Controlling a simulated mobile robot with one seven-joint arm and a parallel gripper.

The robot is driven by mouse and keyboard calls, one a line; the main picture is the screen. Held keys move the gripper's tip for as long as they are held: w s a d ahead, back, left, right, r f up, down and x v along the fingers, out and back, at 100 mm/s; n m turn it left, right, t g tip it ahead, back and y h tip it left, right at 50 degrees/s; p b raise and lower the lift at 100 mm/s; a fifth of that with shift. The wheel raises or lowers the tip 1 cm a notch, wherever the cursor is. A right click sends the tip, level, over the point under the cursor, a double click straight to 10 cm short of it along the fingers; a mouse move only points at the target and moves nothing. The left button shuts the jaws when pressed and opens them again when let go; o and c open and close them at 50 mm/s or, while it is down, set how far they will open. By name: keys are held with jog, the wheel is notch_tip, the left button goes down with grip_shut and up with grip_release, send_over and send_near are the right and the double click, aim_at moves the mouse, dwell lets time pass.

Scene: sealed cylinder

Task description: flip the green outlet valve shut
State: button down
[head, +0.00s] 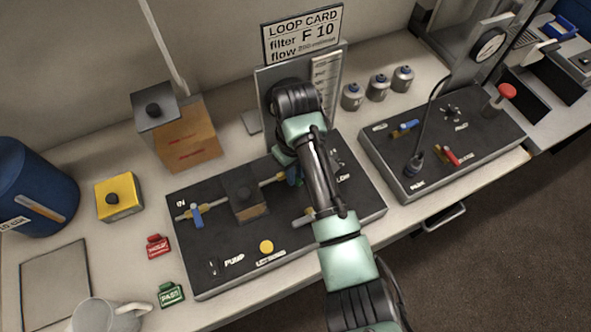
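The black loop panel (205,262) lies on the bench with a pipe across it, an IN label at left and a PUMP label at front. A blue-handled valve (196,215) sits on the pipe at the left, near IN. A small green-blue piece (297,174) shows beside my arm on the right part of the pipe; it may be the green outlet valve, but my arm covers most of that spot. My arm reaches over the panel and bends down at the back. My gripper is hidden behind the arm, so its fingers and any contact do not show.
A dark block (246,190) sits mid-pipe. A loop card (302,35) reading filter F 10 stands behind. A second panel (385,165) with blue and red valves is at right. A yellow box (119,197), red tag (158,246), green tag (171,294) and mug (97,315) are at left.

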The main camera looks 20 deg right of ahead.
jog(key=shift+a+r+m+p, duration=0.25)
jog(key=shift+m+p, duration=0.25)
jog(key=shift+p, duration=0.25)
jog(key=shift+a+f+m+p, duration=0.15)
jog(key=shift+m+p, duration=0.5)
jog(key=shift+m, duration=0.25)
jog(key=shift+f, duration=0.1)
jog(key=c, duration=0.8)
grip_release()
